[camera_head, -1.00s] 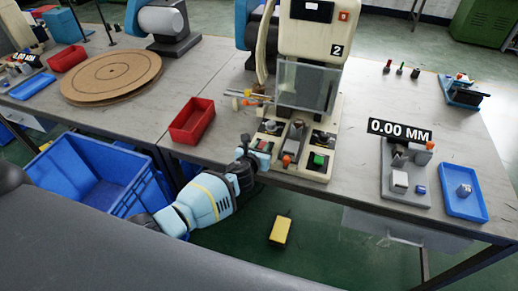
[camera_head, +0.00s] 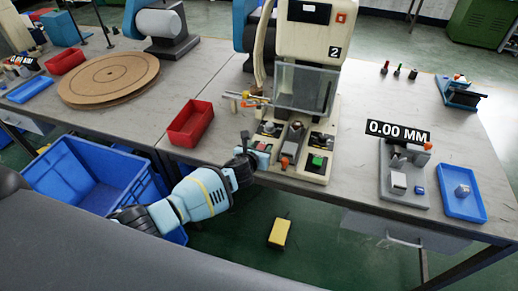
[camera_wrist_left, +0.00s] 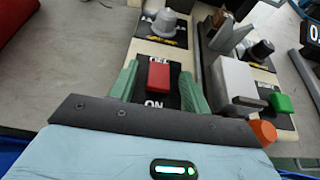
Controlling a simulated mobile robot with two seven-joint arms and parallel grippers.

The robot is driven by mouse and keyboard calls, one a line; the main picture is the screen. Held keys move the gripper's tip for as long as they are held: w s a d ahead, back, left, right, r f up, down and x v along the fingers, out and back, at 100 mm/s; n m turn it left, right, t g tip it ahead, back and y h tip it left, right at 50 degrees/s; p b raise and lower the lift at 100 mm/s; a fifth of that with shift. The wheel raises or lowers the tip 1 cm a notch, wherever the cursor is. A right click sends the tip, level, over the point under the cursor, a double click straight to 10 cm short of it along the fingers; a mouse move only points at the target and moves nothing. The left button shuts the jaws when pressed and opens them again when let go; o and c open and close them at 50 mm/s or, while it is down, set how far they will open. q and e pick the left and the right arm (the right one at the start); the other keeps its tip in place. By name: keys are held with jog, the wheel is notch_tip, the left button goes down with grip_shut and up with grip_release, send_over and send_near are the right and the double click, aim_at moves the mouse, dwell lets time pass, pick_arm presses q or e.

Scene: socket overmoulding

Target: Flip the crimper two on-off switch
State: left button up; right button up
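Crimper two (camera_head: 312,38) is a cream machine marked "2" standing on the bench. Its on-off switch is a red rocker (camera_wrist_left: 159,74) on a black plate, with "OFF" on the far side and "ON" on the near side in the left wrist view. My left gripper (camera_wrist_left: 160,88) has its green fingers apart, one on each side of the switch plate, with the red rocker between them. I cannot tell whether the fingertips touch the plate. In the head view my left gripper (camera_head: 258,158) is at the machine's front left corner. My right gripper is not in view.
Beside the switch are a grey knob (camera_wrist_left: 165,20), a metal block (camera_wrist_left: 235,85), an orange knob (camera_wrist_left: 263,133) and a green button (camera_wrist_left: 281,102). A red bin (camera_head: 191,123) stands left of the machine. A blue crate (camera_head: 90,175) is below the bench edge.

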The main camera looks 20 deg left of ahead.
pick_arm(q)
jog(key=shift+s, duration=0.15)
jog(key=v, duration=0.7)
jog(key=shift+s, duration=0.25)
jog(key=shift+r, duration=0.1)
dwell(0.5)
jog(key=s+d+f+n+g+h, duration=0.1)
jog(key=s+d+f+n, duration=0.1)
jog(key=s+f+n, duration=0.45)
jog(key=s+d+f+n+g+h, duration=0.1)
jog(key=s+d+f+n+h, duration=0.15)
jog(key=s+n, duration=0.7)
jog(key=s+a+f+n+y, duration=0.1)
jog(key=s+a+n, duration=0.2)
jog(key=s+n, duration=0.6)
jog(key=s+a+f+n+g+y, duration=0.1)
jog(key=s+a+f+n, duration=0.1)
jog(key=s+n, duration=0.7)
jog(key=shift+s+a+f, duration=0.3)
jog(key=shift+s+a, duration=0.5)
